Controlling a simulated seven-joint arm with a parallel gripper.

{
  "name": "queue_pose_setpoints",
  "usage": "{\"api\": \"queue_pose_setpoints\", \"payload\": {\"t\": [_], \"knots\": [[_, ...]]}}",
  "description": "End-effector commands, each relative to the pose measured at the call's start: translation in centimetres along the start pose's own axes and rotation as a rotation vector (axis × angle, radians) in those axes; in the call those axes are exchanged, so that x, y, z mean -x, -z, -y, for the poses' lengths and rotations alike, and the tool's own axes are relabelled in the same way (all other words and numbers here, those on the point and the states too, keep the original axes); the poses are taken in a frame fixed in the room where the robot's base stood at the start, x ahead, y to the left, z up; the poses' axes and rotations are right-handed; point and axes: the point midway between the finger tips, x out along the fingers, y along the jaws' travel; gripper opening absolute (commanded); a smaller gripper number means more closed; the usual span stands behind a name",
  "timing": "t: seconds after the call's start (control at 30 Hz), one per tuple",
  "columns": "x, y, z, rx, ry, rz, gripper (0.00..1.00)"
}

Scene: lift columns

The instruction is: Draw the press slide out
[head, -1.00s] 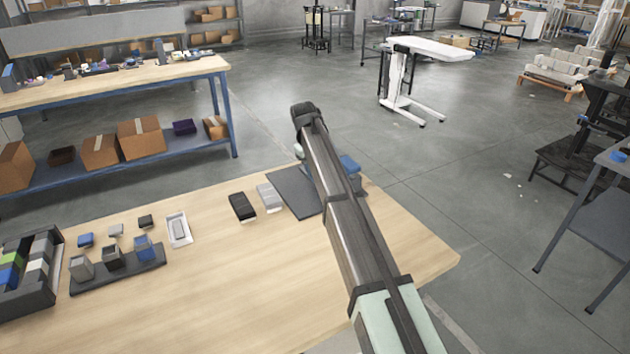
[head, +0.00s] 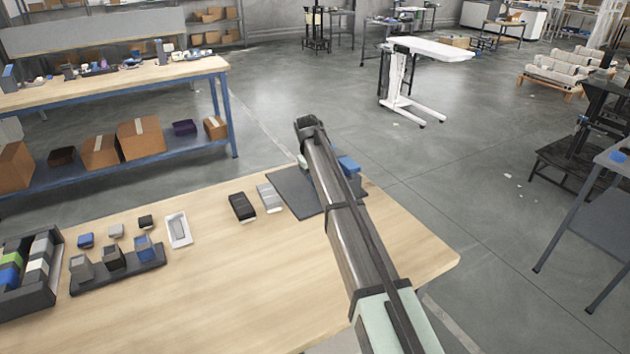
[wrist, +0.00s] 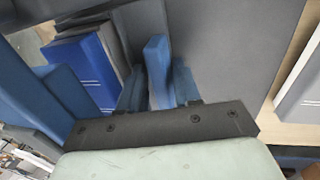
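In the wrist view, an upright blue tab (wrist: 157,65), apparently the handle of the press slide, stands in front of my gripper (wrist: 158,88). The two fingers are on either side of the tab, very close to it. I cannot tell whether they touch it. Blue press parts (wrist: 40,85) lie at the left of the wrist view. In the head view, a blue part of the press (head: 348,165) shows behind my arm on a dark grey plate (head: 290,188). My arm hides the rest of the press and the gripper there.
A black block (head: 242,207) and a light grey block (head: 269,198) lie left of the plate. A white tray (head: 178,230) and a dark rack with small blocks (head: 150,262) stand farther left. The table front is clear; its right edge (head: 440,258) is near my arm.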

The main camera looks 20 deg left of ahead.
Motion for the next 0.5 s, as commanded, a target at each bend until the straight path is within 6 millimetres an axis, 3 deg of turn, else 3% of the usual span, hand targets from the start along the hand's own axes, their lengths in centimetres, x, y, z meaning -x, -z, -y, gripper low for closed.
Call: {"api": "queue_pose_setpoints", "payload": {"t": [0.5], "knots": [[-0.2,-0.2,1.8,0.003,0.008,0.006,0.13]]}}
